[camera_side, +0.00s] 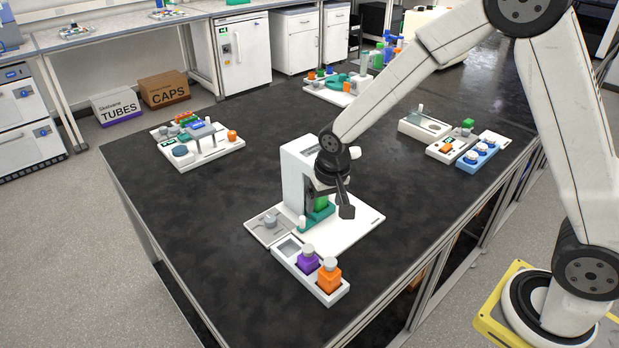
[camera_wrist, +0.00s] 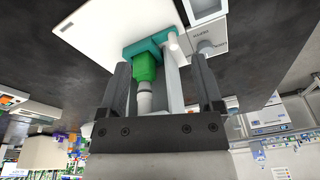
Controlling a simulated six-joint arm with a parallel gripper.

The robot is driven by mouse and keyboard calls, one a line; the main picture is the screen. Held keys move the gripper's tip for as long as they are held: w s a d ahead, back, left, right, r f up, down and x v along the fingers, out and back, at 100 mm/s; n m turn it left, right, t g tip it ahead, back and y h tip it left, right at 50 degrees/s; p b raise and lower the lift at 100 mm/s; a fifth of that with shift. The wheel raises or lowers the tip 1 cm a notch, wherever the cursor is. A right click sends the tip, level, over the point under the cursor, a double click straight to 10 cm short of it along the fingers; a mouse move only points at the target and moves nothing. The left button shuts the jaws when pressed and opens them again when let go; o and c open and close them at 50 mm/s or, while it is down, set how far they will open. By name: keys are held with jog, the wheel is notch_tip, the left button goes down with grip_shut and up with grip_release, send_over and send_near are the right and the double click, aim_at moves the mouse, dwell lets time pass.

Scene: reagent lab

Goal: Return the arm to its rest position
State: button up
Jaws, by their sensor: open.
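My gripper (camera_side: 338,198) is at the front of a white upright device (camera_side: 298,170) on a white base plate (camera_side: 357,217). In the wrist view my gripper (camera_wrist: 163,75) has its two dark fingers wide apart, with clear gaps beside what lies between them. A green bottle (camera_side: 321,204) sits low in a teal holder (camera_side: 312,218) on the device. In the wrist view, the green bottle (camera_wrist: 145,67) with its pale cap shows between the fingers, apart from both. My arm reaches over the bench from the right.
In front of the device, a white rack (camera_side: 310,282) holds a purple bottle (camera_side: 308,259) and an orange bottle (camera_side: 329,275); one slot is empty. A grey-knobbed module (camera_side: 269,223) adjoins. Other stations stand at left (camera_side: 205,152), back (camera_side: 338,92) and right (camera_side: 455,142). Bare black bench lies between.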

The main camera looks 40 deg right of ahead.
jog(key=s+d+r+n, duration=0.2)
jog(key=s, duration=0.5)
jog(key=s+d+r+n, duration=0.1)
jog(key=s+d+r, duration=0.1)
jog(key=s, duration=0.6)
jog(key=shift+d+n+t, duration=0.3)
jog(key=shift+d+n, duration=0.05)
jog(key=shift+n, duration=0.05)
